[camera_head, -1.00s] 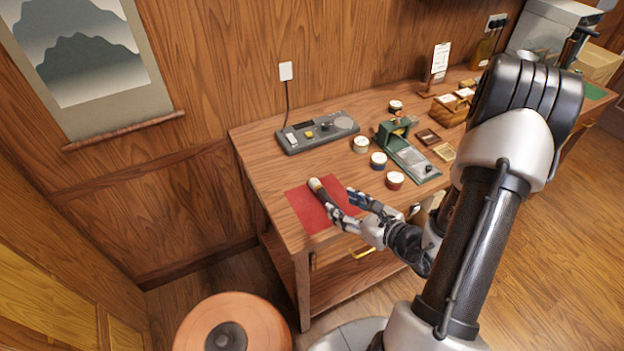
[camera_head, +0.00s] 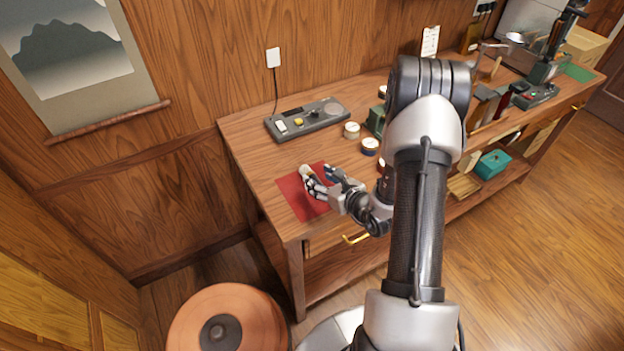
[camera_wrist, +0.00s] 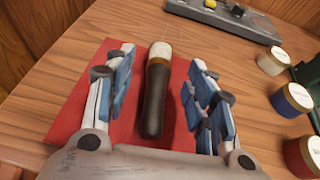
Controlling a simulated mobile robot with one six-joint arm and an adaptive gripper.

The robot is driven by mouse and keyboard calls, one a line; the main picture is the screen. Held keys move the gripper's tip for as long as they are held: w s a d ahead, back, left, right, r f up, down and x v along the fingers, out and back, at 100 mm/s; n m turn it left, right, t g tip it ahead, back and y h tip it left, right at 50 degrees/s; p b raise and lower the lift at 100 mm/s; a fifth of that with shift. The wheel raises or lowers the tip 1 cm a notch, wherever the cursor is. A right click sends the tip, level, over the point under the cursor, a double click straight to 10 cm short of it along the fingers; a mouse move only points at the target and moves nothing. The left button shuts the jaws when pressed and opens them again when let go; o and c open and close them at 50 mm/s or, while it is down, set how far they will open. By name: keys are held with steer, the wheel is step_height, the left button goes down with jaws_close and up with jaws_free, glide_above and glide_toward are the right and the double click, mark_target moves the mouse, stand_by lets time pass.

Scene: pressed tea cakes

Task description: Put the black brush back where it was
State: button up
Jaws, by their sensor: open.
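The black brush (camera_wrist: 154,98) lies on the red mat (camera_wrist: 74,108), its pale, brown-banded tip pointing away from my wrist. In the head view its pale tip (camera_head: 304,170) shows over the red mat (camera_head: 290,187), while my gripper hides most of its handle. My gripper (camera_wrist: 160,72) is open, with one blue-padded finger on each side of the brush and a visible gap on both sides. In the head view my gripper (camera_head: 324,181) is low over the mat near the table's front left corner.
A grey device (camera_head: 308,120) with buttons stands behind the mat. Bare wood lies left of the mat. A round stool (camera_head: 228,325) stands in front.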

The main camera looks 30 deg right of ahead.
mark_target(311, 174)
steer(key=b+x, duration=0.1)
steer(key=x, duration=0.4)
steer(key=shift+s+f, duration=0.1)
steer(key=shift+c, duration=0.6)
jaws_close()
